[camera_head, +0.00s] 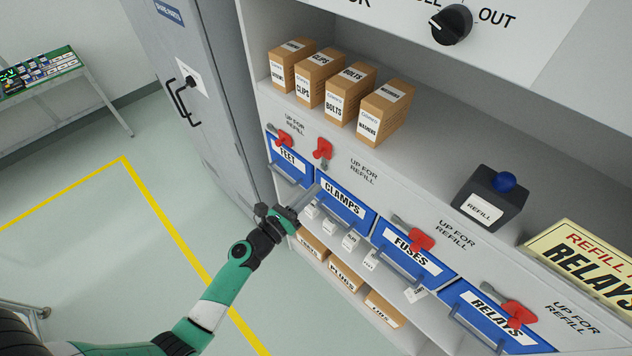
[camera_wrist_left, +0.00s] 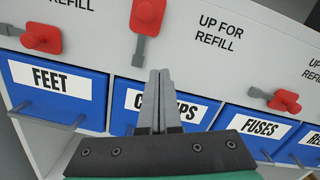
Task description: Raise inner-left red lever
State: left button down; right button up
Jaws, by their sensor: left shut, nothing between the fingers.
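The inner-left red lever (camera_head: 322,148) is on the panel above the CLAMPS bin (camera_head: 345,200). Its grey arm points downward from the red hub. In the left wrist view the lever (camera_wrist_left: 147,15) is at the top, just above and left of my fingertips. My left gripper (camera_head: 315,189) is shut and empty, its tips over the top of the CLAMPS bin front, below the lever. The left wrist view shows the closed fingers (camera_wrist_left: 159,76) covering part of the CLAMPS label. I cannot tell whether they touch the bin. My right gripper is not in view.
Red levers above the FEET (camera_head: 284,140), FUSES (camera_head: 421,240) and RELAYS (camera_head: 518,315) bins have arms pointing left. Bin handles stick out near my gripper. Open floor lies left.

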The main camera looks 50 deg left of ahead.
pick_arm(q)
jog(key=s+d, duration=0.1)
jog(key=s, duration=0.6)
jog(key=shift+s, duration=0.15)
jog(key=shift+d+f, duration=0.1)
